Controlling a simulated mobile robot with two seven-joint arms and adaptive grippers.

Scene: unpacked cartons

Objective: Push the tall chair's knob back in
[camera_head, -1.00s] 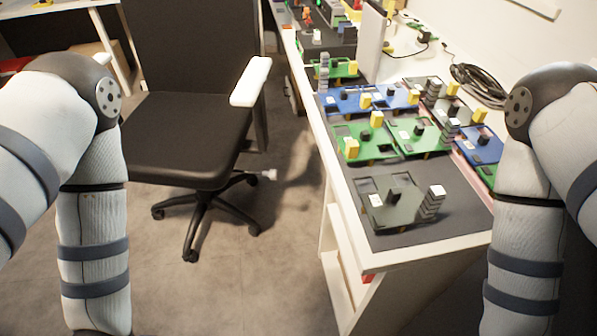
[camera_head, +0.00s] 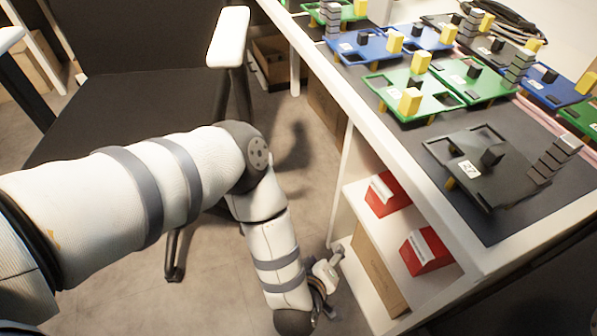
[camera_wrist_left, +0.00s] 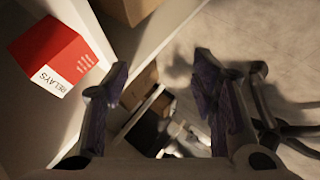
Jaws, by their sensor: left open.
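The black office chair (camera_head: 110,110) stands at the left of the head view, with a white armrest (camera_head: 230,37). Its knob cannot be made out in either current view; my left arm covers the area below the seat's right side. My left gripper (camera_head: 325,277) hangs low over the floor, between the chair and the workbench shelf. In the left wrist view its two dark fingers (camera_wrist_left: 161,77) are apart with nothing between them. Dark curved parts, apparently the chair's base (camera_wrist_left: 272,122), lie right of the fingers. My right gripper is not in view.
The white workbench (camera_head: 375,115) carries several circuit boards. Its lower shelf holds red boxes (camera_head: 388,193), close to my left gripper; one shows as a RELAYS box (camera_wrist_left: 58,57) in the left wrist view. A cardboard box (camera_head: 380,270) stands below. Bare floor (camera_head: 120,285) lies front left.

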